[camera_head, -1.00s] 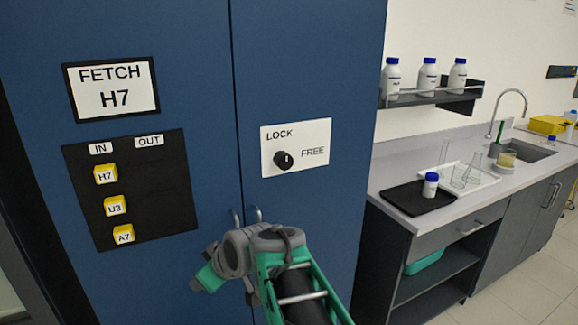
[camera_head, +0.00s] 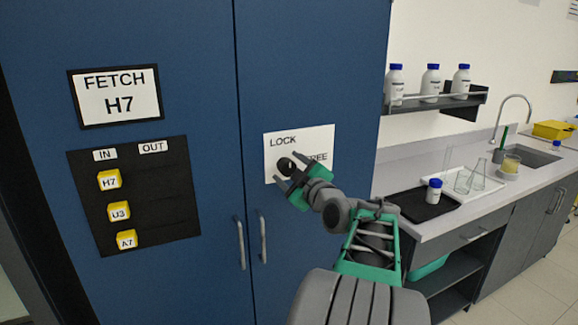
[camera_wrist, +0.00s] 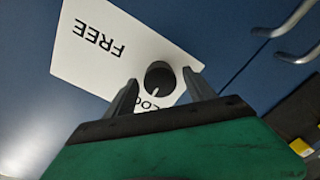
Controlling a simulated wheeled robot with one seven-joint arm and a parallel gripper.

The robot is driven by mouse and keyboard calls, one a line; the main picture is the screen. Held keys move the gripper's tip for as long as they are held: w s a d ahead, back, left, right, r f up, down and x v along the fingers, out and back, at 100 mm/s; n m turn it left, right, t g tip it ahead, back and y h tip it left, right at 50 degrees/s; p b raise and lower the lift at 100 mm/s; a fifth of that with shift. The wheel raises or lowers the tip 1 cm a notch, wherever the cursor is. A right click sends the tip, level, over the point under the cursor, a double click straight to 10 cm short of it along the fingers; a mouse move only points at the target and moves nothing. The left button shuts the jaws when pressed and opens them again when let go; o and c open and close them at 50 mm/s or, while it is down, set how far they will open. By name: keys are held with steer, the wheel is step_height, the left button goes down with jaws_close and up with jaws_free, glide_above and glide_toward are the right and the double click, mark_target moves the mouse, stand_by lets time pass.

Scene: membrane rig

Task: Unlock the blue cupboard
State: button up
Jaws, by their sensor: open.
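The blue cupboard (camera_head: 330,60) has two doors. A white plate (camera_head: 301,141) marked LOCK and FREE is on its right door and carries a round black knob (camera_head: 285,163). In the wrist view the knob (camera_wrist: 160,74) has a white mark on the side toward the word LOCK. My gripper (camera_head: 289,171) is at the plate, open, with one finger on either side of the knob. Both fingers show in the wrist view; I cannot tell if they touch it. In the head view the fingers partly cover the knob and the word FREE.
Two vertical door handles (camera_head: 263,238) hang below the plate. The left door has a FETCH H7 sign (camera_head: 115,96) and a black IN/OUT board (camera_head: 175,190) with yellow tags (camera_head: 109,180). At right is a counter (camera_head: 440,226) with a tray and glassware, under a bottle shelf (camera_head: 430,104).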

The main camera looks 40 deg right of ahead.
steer(key=shift+c, duration=0.2)
steer(key=shift+w, duration=0.1)
steer(key=c, duration=1.3)
steer(key=shift+f+b, duration=0.1)
steer(key=shift+b, duration=0.3)
steer(key=m+b, duration=0.2)
steer(key=m, duration=0.1)
steer(key=shift+f+b, duration=0.1)
steer(key=shift+b, duration=0.2)
steer(key=m+b, duration=0.3)
steer(key=m, duration=0.8)
steer(key=shift+d+r+b, duration=0.1)
steer(key=shift+r+b, duration=0.1)
steer(key=shift+b, duration=0.1)
steer(key=m, duration=0.4)
